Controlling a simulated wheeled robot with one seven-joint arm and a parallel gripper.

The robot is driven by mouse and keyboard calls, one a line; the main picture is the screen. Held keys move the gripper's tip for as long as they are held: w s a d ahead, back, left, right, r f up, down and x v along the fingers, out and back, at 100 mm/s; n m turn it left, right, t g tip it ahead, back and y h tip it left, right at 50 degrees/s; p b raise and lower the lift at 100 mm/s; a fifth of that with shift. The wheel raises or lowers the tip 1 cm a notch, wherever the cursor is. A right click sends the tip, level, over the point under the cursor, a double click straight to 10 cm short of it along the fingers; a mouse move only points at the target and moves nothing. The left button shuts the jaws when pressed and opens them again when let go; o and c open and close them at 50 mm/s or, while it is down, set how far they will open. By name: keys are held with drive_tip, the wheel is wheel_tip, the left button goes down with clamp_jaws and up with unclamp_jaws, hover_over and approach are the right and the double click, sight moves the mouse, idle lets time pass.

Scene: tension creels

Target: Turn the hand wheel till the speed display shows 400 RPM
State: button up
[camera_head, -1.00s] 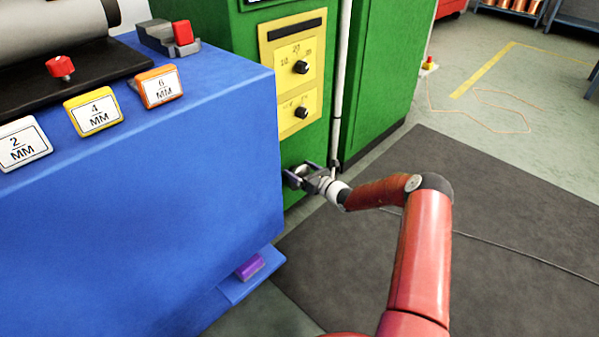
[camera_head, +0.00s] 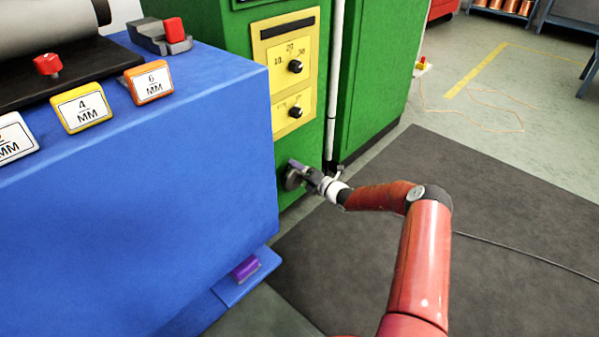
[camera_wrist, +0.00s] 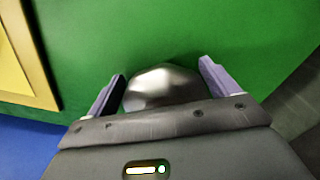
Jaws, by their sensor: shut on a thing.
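The hand wheel (camera_head: 291,180) is a small grey metal round part low on the front of the green machine. It shows in the wrist view as a shiny rounded knob (camera_wrist: 161,86) between my two fingers. My gripper (camera_head: 300,172) is shut on it, one finger on each side; it also shows in the wrist view (camera_wrist: 163,88). In the head view my gripper and wrist partly hide the wheel. No speed display with readable digits is in view. A dark blank strip (camera_head: 288,28) sits at the top of the upper yellow panel.
The upper yellow panel (camera_head: 272,62) and lower yellow panel (camera_head: 282,122) each carry a black knob above the wheel. A blue machine body (camera_head: 130,190) stands close on the left, with a purple pedal (camera_head: 245,268) at its foot.

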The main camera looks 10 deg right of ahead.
drive_tip(key=shift+d+f+m, duration=0.15)
drive_tip(key=shift+f+m, duration=0.05)
drive_tip(key=shift+m, duration=0.5)
drive_tip(key=o, duration=0.8)
drive_tip(key=p+v, duration=0.1)
drive_tip(key=v, duration=0.6)
drive_tip(key=shift+s+d, duration=0.2)
drive_tip(key=shift+s, duration=0.05)
